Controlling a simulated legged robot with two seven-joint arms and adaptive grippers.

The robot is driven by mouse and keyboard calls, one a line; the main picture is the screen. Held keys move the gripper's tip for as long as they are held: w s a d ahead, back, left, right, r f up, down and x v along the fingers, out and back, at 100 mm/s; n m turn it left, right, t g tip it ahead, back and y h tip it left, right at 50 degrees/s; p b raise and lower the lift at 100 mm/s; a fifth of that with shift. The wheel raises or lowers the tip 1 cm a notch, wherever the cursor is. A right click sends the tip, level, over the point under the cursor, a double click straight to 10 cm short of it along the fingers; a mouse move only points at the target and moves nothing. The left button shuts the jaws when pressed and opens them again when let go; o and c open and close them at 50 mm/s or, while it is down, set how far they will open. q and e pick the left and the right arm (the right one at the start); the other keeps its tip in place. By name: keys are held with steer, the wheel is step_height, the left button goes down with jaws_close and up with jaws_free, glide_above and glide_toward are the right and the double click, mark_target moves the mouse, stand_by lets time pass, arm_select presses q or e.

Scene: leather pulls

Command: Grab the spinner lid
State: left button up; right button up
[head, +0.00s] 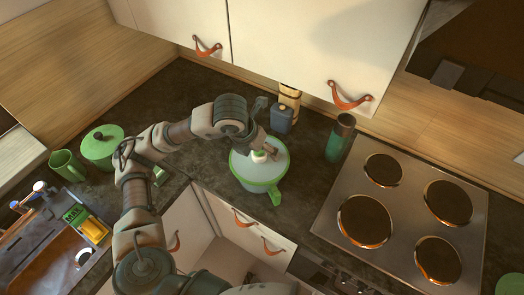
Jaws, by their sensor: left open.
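The salad spinner (258,171) stands on the dark counter in the middle of the head view, with a green rim and a green handle at its lower right. Its pale lid (243,160) sits on top, with a small light knob (260,156) near the centre. My left gripper (266,151) is at the top of the lid, close to the knob. It is open, and I cannot tell whether its fingers touch the knob. My right gripper does not show.
A green pot (101,147) and a green mug (66,164) stand at the left by the sink (50,262). A green bottle (340,138) and the hob (398,215) are to the right. A blue-grey bottle (282,118) stands behind the spinner, below the wall cabinets (300,40).

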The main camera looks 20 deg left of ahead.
arm_select(q)
steer(key=w+a+r+n+y, duration=0.1)
steer(key=a+r+y, duration=0.1)
steer(key=a, duration=0.2)
steer(key=p, duration=0.1)
glide_above(256, 157)
steer(key=shift+t, duration=0.3)
steer(key=f, duration=1)
steer(key=shift+s+d+f, duration=0.2)
steer(key=shift+s+f, duration=0.05)
steer(key=shift+f, duration=0.1)
steer(key=shift+w+a+f+p, duration=0.25)
steer(key=shift+f+p, duration=0.1)
steer(key=shift+f, duration=0.15)
steer(key=p+x, duration=0.1)
steer(key=x, duration=0.3)
steer(key=shift+w+d+f, duration=0.1)
steer(key=shift+w+f, duration=0.05)
steer(key=shift+w, duration=0.15)
steer(key=shift+d+f, duration=0.1)
steer(key=c, duration=1.4)
